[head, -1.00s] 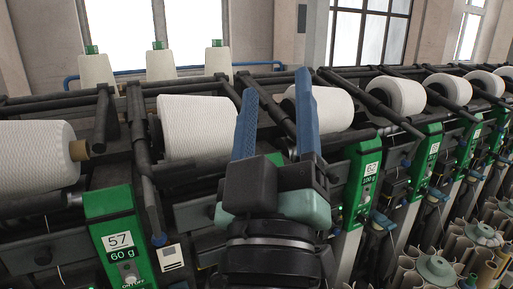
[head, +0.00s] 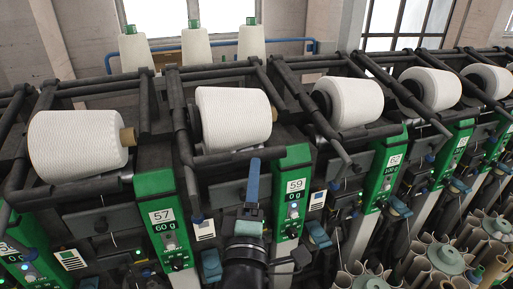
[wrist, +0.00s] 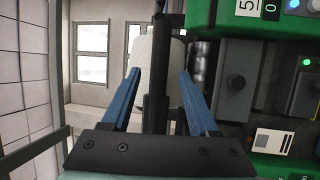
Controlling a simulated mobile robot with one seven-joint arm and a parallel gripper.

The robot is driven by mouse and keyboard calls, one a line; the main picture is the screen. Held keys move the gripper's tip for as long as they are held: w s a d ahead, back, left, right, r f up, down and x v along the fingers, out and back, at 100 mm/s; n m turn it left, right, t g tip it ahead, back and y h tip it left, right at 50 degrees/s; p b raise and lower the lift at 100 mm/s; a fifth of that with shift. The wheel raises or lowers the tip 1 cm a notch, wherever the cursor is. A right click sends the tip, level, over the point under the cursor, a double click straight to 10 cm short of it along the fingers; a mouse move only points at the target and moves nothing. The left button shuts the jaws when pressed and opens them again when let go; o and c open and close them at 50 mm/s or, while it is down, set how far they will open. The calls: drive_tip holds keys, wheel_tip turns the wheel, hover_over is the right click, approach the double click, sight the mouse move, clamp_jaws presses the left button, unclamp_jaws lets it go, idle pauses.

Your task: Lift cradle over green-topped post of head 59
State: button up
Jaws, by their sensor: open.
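The green-topped post of head 59 (head: 293,195), its panel reading 59 and 0 g, stands right of my gripper. It also shows in the wrist view (wrist: 230,14). The cradle (head: 222,161) is a dark frame around a white yarn cone (head: 235,118); its front bar runs low before the cone. My gripper (wrist: 160,74) is open and empty. In the wrist view its blue fingers lie on either side of a dark bar (wrist: 155,112), with the cone beyond. In the head view one blue finger (head: 252,185) shows just below the front bar; I cannot tell whether they touch.
Spare cones with green tops (head: 195,48) stand behind. Tubes around grey hubs (head: 447,255) fill the lower right.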

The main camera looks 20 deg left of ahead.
sight(257, 156)
drive_tip(key=p+x, duration=0.1)
drive_tip(key=x, duration=0.6)
clamp_jaws()
idle(1.4)
